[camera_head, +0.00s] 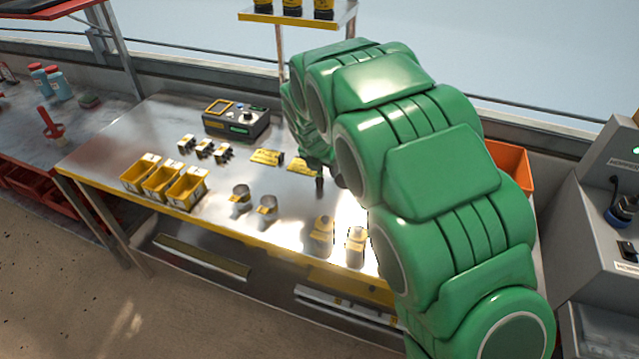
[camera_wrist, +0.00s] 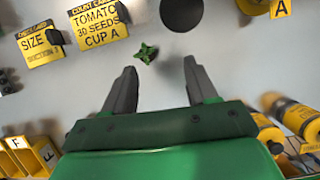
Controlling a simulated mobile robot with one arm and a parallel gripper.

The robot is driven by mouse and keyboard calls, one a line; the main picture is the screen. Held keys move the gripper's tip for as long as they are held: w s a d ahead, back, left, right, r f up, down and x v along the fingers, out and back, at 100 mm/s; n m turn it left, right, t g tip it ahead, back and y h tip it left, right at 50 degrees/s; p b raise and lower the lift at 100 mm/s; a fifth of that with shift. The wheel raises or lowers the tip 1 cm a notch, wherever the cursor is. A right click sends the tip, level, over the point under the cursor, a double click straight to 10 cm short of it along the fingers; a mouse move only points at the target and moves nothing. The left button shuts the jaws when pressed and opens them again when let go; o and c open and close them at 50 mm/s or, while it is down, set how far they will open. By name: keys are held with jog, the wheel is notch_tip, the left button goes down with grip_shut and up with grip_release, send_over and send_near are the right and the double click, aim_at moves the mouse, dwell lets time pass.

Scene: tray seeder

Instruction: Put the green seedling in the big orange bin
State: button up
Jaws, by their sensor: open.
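The green seedling (camera_wrist: 147,53) is a small, leafy, star-shaped thing lying on the pale table surface in the wrist view. My gripper (camera_wrist: 160,66) is open above the table, its two dark fingers apart. The seedling shows just beyond the fingertips, between their lines and nearer the left finger. Nothing is held. In the head view my green arm hides the seedling and most of the gripper; one dark finger (camera_head: 319,186) shows. The big orange bin (camera_head: 509,157) stands at the right end of the table, partly hidden behind my arm.
Yellow cards (camera_wrist: 98,22) and a dark disc (camera_wrist: 181,14) lie near the seedling. Small yellow bins (camera_head: 162,181), metal cups (camera_head: 240,199), yellow-banded containers (camera_head: 322,236) and a control box (camera_head: 236,120) stand on the table. A grey machine (camera_head: 605,220) stands at the right.

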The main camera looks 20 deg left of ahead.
aim_at(319, 179)
jog(key=shift+n, duration=0.5)
jog(key=shift+w+a+f, duration=0.35)
jog(key=shift+w+f, duration=0.15)
jog(key=shift+f, duration=0.9)
jog(key=shift+w+a+f, duration=0.4)
jog(key=shift+w+f, duration=0.05)
jog(key=shift+f, duration=0.9)
jog(key=shift+w+a+f, duration=0.35)
jog(key=shift+w+f, duration=0.15)
jog(key=shift+f, duration=0.9)
grip_shut()
jog(key=shift+r, duration=0.1)
